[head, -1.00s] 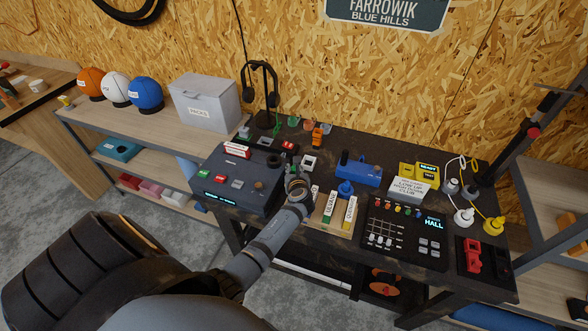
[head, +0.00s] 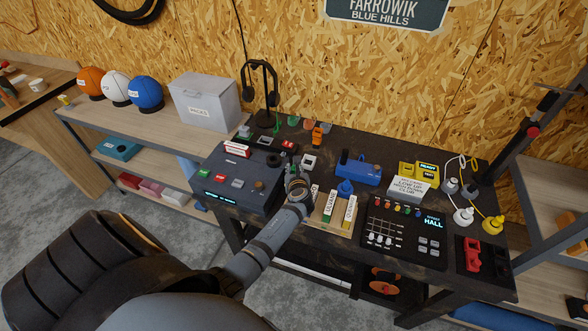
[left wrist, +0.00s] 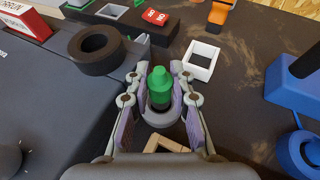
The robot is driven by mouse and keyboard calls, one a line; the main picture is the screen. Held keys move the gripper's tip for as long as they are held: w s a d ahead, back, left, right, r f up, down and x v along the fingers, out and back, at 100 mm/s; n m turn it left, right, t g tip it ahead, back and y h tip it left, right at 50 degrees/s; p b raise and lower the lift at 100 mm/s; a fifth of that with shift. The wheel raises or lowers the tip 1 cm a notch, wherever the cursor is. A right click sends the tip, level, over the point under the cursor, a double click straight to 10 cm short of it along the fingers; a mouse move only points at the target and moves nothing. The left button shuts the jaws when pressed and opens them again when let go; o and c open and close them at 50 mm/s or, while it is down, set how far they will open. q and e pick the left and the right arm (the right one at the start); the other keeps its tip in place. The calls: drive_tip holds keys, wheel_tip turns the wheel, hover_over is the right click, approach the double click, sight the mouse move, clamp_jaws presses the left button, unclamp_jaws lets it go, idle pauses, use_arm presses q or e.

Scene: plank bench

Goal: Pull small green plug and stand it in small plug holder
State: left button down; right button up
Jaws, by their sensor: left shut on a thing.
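The small green plug (left wrist: 160,86) stands upright between the fingers of my left gripper (left wrist: 160,78) in the left wrist view. My left gripper is shut on it. A grey round collar (left wrist: 160,116) shows around the plug's lower part; whether it belongs to the plug or to a socket I cannot tell. A white square open frame (left wrist: 202,61) lies just right of the gripper, and a thick black ring (left wrist: 97,50) lies to its left. I cannot tell which of these is the small plug holder. My right gripper is not in view.
A grey console (head: 238,181) stands left of the gripper. A wooden block with labelled strips (head: 328,222) lies close on the right, with a blue device (head: 360,173) behind. A mixer panel (head: 403,235) and a red clamp-like object (head: 472,255) fill the bench's right side.

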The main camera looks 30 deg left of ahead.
use_arm(q)
drive_tip(key=shift+f+b, duration=0.4)
drive_tip(key=shift+f, duration=0.2)
drive_tip(key=c, duration=1.1)
unclamp_jaws()
drive_tip(key=shift+s, duration=0.1)
drive_tip(key=v, duration=1.2)
drive_tip(key=shift+r, duration=0.1)
